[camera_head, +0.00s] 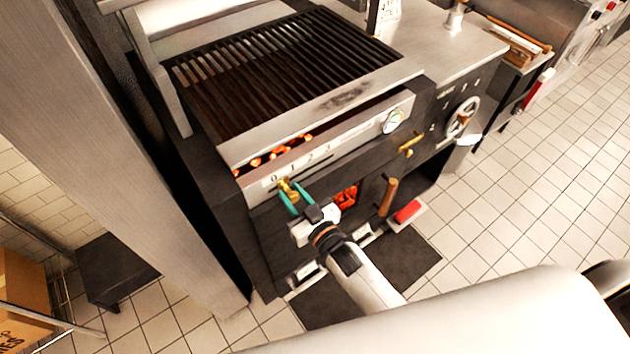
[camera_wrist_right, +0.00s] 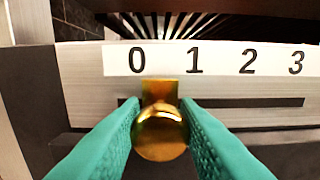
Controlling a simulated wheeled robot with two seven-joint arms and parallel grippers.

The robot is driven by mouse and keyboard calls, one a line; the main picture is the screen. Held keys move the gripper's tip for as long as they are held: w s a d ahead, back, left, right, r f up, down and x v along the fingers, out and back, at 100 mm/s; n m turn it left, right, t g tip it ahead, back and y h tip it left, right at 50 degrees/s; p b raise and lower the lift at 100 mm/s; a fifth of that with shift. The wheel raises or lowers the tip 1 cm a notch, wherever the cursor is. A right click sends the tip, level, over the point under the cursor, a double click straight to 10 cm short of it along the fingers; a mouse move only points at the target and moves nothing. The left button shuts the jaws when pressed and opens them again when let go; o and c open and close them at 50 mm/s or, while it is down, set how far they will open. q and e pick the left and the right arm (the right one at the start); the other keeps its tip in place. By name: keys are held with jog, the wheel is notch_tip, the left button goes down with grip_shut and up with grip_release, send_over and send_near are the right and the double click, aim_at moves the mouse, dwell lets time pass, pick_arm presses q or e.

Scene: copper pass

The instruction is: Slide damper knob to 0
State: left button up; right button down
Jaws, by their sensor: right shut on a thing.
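The brass damper knob (camera_wrist_right: 160,132) sits in a dark horizontal slot below a white number strip (camera_wrist_right: 215,59) marked 0, 1, 2, 3. In the right wrist view its stem stands between the 0 and the 1, a little right of the 0. My right gripper (camera_wrist_right: 160,125) has its teal fingers on both sides of the knob, shut on it. In the head view the knob (camera_head: 286,187) and the right gripper (camera_head: 291,196) are at the grill's front left, just below the 0. My left gripper is not in view.
The grill grate (camera_head: 290,62) lies above the strip, with glowing coals (camera_head: 270,157) behind the front panel. A gauge (camera_head: 393,121), a brass handle (camera_head: 412,145), a wooden handle (camera_head: 388,196) and a handwheel (camera_head: 462,118) are to the right. A steel post stands close on the left.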

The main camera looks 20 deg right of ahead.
jog(key=shift+s+a, duration=0.25)
jog(key=shift+a, duration=0.35)
jog(key=shift+s+a, duration=0.2)
jog(key=shift+a, duration=0.35)
jog(key=shift+f, duration=0.1)
jog(key=c, duration=1.5)
grip_release()
jog(key=o, duration=0.4)
jog(key=shift+a, duration=0.15)
jog(key=shift+c, duration=0.2)
jog(key=shift+s, duration=0.1)
jog(key=shift+s+d, duration=0.3)
jog(key=shift+s, duration=0.05)
jog(key=b+v, duration=0.2)
jog(key=v, duration=0.9)
jog(key=shift+a, duration=0.1)
